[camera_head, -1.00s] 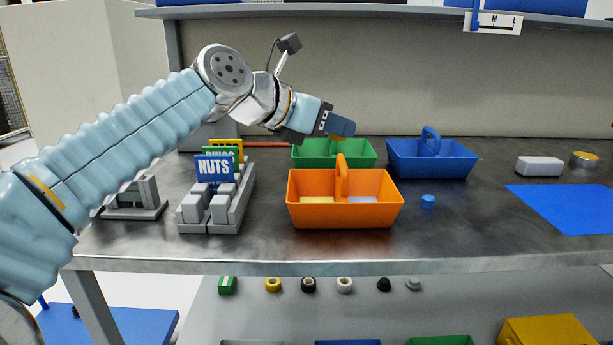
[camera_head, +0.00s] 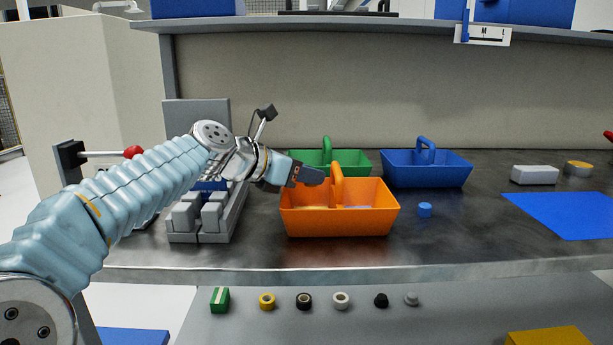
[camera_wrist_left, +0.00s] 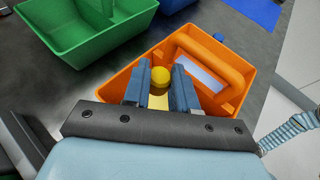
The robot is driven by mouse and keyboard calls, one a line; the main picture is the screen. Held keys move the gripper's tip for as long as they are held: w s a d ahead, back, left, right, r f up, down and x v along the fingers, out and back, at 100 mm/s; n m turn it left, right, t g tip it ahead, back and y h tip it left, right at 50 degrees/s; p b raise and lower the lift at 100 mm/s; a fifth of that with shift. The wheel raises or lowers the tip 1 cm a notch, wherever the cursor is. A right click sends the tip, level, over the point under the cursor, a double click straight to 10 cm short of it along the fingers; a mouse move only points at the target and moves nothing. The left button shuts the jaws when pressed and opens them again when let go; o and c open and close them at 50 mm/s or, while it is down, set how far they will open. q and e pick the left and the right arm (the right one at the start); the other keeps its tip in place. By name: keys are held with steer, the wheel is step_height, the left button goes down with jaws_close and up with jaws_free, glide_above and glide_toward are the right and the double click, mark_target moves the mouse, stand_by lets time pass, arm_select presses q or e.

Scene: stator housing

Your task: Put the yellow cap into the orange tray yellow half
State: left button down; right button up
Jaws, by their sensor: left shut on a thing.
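The yellow cap (camera_wrist_left: 160,76) shows in the left wrist view between the two blue-grey fingers of my left gripper (camera_wrist_left: 160,88), which is shut on it. In the head view, my left gripper (camera_head: 314,176) is over the left part of the orange tray (camera_head: 340,222), close to its handle, and the cap is hidden. The orange tray also shows in the left wrist view (camera_wrist_left: 236,84). Its yellow half (camera_wrist_left: 157,101) lies below the fingers, and a pale bluish half (camera_wrist_left: 200,72) lies to the right. My right gripper is not in view.
A green tray (camera_head: 304,158) and a blue tray (camera_head: 428,173) stand behind. A small blue cap (camera_head: 424,209) lies right of the orange tray. Grey blocks in a holder (camera_head: 210,222) stand left, under my arm. A blue mat (camera_head: 565,214) lies at right.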

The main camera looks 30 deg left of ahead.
arm_select(q)
steer(key=shift+f+b, duration=0.3)
steer(key=shift+f, duration=0.25)
steer(key=c, duration=0.9)
jaws_free()
